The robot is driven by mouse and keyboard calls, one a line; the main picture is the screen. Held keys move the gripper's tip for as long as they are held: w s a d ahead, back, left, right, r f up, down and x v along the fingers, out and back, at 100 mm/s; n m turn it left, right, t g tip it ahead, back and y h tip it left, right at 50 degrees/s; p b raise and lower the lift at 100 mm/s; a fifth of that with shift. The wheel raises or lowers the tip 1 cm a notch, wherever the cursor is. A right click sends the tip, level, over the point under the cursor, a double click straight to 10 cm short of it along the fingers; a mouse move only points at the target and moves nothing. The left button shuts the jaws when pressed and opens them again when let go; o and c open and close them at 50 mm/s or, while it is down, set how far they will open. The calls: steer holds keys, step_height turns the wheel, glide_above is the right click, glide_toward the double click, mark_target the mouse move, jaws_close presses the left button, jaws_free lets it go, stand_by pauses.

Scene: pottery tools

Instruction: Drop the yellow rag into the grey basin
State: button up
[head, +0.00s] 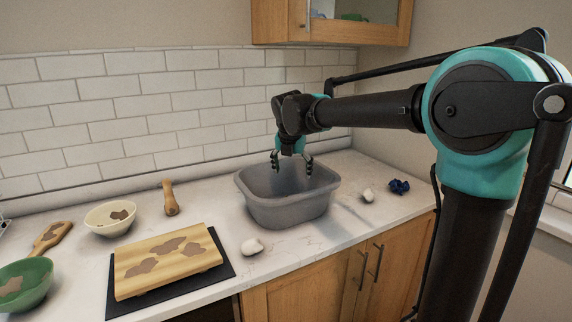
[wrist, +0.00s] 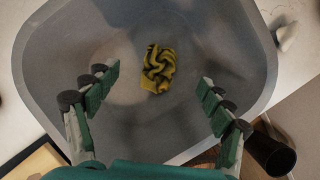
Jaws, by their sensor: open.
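The yellow rag (wrist: 158,68), crumpled with dark stripes, lies on the floor of the grey basin (wrist: 215,25) in the wrist view. The basin (head: 285,212) stands on the counter in the head view, and its wall hides the rag there. My gripper (head: 291,165) is above the basin, pointing down, with its fingers apart. In the wrist view my gripper (wrist: 157,85) is open and empty, its fingers on either side of the rag and apart from it.
A wooden board (head: 165,260) on a dark mat, a cream bowl (head: 100,222), a green bowl (head: 35,273) and a wooden-handled tool (head: 170,198) are left of the basin. A white lump (head: 252,246) lies in front. Another white lump (head: 367,195) and a blue crumpled thing (head: 399,187) lie right.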

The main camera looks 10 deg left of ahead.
steer(key=v, duration=1.2)
